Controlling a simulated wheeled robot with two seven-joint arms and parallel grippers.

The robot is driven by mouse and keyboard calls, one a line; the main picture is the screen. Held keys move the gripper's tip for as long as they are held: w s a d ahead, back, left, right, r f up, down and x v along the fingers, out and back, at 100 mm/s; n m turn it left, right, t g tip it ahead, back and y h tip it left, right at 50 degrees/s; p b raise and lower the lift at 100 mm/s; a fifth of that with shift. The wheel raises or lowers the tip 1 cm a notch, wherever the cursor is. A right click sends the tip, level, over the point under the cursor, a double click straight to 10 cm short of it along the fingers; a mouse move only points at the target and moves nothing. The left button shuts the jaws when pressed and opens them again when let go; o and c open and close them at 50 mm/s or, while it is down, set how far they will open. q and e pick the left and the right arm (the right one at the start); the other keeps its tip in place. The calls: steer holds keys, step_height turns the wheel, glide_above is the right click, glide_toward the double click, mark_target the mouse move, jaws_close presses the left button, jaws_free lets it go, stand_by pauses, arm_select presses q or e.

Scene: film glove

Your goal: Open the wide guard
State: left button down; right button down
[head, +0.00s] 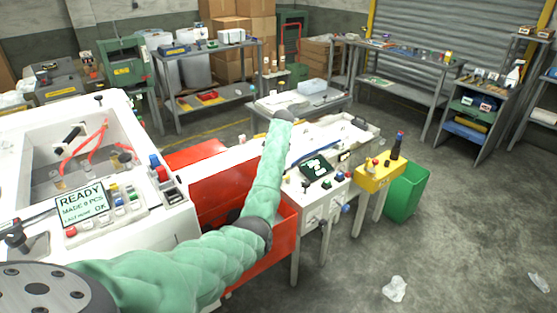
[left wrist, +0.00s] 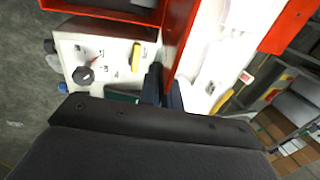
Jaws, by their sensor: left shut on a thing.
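A red guard-like panel (head: 228,187) stands between the white machine at left and the white control box (head: 320,203). My left arm in its green sleeve reaches across in front of it. In the head view the left gripper itself is hidden behind the end of the arm. In the left wrist view my left gripper (left wrist: 168,88) has its dark fingers close together at the lower end of a red strip (left wrist: 182,35), apparently the guard's edge. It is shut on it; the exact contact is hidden. My right gripper is not in view.
A screen (head: 82,205) on the left machine reads READY. A yellow box (head: 378,174) with a dark handle and a green bin (head: 407,192) stand to the right. Shelves and cartons line the back. The right floor is mostly clear, with crumpled white litter (head: 395,289).

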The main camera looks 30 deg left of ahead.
arm_select(q)
steer(key=a+h, duration=0.1)
steer(key=w+a, duration=0.1)
steer(key=a, duration=0.1)
steer(key=w+a+g+h, duration=0.1)
steer(key=shift+a+r+h, duration=0.25)
steer(key=shift+r+h, duration=0.05)
steer(key=shift+r, duration=0.1)
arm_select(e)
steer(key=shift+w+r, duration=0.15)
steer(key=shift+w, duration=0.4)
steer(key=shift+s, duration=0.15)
arm_select(q)
steer(key=c, duration=1.6)
jaws_free()
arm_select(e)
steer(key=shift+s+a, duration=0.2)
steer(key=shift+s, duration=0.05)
